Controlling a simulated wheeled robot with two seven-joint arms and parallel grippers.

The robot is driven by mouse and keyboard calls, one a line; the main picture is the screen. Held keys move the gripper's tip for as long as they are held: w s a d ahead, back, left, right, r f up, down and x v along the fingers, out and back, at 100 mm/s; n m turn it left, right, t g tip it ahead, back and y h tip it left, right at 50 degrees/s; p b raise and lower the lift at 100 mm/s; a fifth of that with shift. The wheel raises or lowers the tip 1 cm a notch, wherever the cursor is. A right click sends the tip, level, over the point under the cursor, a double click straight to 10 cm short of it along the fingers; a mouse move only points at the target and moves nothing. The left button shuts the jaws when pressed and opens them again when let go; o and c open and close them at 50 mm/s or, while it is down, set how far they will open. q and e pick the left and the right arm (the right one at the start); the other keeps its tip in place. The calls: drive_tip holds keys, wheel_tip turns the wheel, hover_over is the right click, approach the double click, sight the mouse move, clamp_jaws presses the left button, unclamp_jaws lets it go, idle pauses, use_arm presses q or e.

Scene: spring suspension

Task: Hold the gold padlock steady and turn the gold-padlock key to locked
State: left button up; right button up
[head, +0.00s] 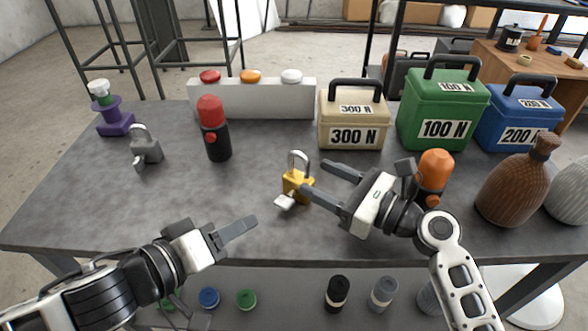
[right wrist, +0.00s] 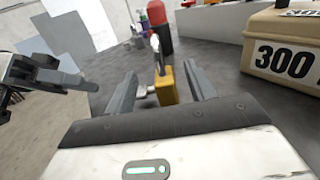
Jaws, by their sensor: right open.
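The gold padlock (head: 298,186) stands upright on the grey table near the middle, its silver shackle on top. Its silver key (head: 285,203) sticks out low on the side facing the head camera. My right gripper (head: 314,178) is open, coming from the right, its fingertips close to the padlock. In the right wrist view the padlock (right wrist: 166,87) shows between the two spread fingers, towards their tips; I cannot tell any contact. My left gripper (head: 250,224) is apart, at the front left of the padlock. Its fingers overlap in view, so their opening is unclear.
A grey padlock (head: 146,150) and a red-topped black cylinder (head: 213,130) stand to the left. The beige 300 N case (head: 353,120) is behind the gold padlock. An orange-topped cylinder (head: 434,170) and a brown bottle (head: 515,187) stand to the right. The front left table is clear.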

sight(292, 174)
wheel_tip(292, 174, down, 2)
drive_tip(key=shift+f, duration=0.1)
drive_tip(key=x, duration=0.7)
drive_tip(key=shift+w+a, duration=0.15)
drive_tip(key=shift+a, duration=0.1)
